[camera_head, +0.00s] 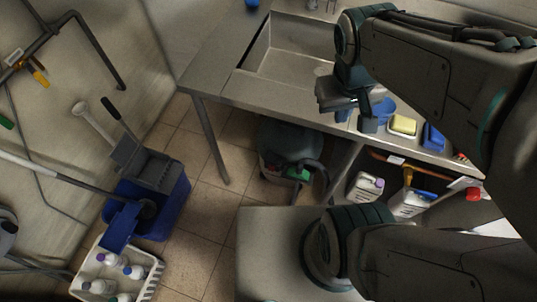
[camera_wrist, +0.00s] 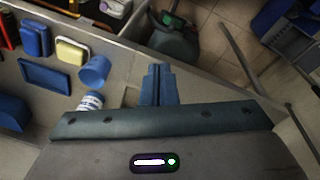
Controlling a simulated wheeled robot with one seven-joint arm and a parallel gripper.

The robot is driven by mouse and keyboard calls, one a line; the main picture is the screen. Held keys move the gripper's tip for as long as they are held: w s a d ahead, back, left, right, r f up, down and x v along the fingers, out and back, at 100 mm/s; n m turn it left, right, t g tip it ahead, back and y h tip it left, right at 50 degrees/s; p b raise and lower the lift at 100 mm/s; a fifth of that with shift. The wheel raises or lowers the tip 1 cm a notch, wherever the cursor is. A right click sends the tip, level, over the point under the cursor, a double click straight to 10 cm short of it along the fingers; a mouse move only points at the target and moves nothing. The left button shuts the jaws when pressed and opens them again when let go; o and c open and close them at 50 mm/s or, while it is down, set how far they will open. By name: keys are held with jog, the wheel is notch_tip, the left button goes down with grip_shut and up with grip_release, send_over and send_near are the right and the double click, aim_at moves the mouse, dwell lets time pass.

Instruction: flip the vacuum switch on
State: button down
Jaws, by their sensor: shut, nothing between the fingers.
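A dark, rounded machine with a hose, which looks like the vacuum (camera_head: 282,143), stands on the floor under the counter. In the wrist view it shows at the top (camera_wrist: 172,40), with a small green spot on its top; I cannot tell whether this is the switch or how it is set. My gripper (camera_wrist: 158,84) is shut and empty, its fingers together. In the head view my gripper (camera_head: 342,114) is over the counter's front edge, above and apart from the machine.
A steel sink (camera_head: 290,55) is set in the counter. A yellow sponge (camera_head: 403,125) and a blue cup (camera_wrist: 95,70) are on the counter. Plastic jugs (camera_head: 367,186) stand below. A blue mop bucket (camera_head: 160,205) and a white crate (camera_head: 152,275) with bottles stand left; tiled floor between is free.

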aim_at(271, 170)
jog(key=w+a+f+n+h+b, duration=0.25)
jog(key=f+n+h+b, duration=0.35)
jog(key=f, duration=0.7)
jog(key=w+a+f+n+t+h+b, duration=0.1)
jog(key=w+f+n+h+b, duration=0.2)
jog(key=f+b, duration=0.75)
jog(key=w+a+f+n+h+b, duration=0.25)
jog(key=f+n+b, duration=0.2)
jog(key=f, duration=1.05)
jog(key=s+a+f+n+t+y+b, duration=0.1)
jog(key=a+f+n+t+b, duration=0.3)
jog(key=f, duration=0.7)
jog(key=a+f+n+t+y+b, duration=0.3)
jog(key=f+n, duration=0.4)
jog(key=f, duration=0.4)
jog(key=s+a+f+n+t+y+b, duration=0.1)
jog(key=a+f+n+t+y+b, duration=0.2)
jog(key=f, duration=0.8)
jog(key=a+n+t+b, duration=0.2)
jog(key=n+b, duration=0.1)
jog(key=shift+s+a+f+t, duration=0.3)
jog(key=shift+a+t, duration=0.05)
jog(key=shift+t, duration=0.05)
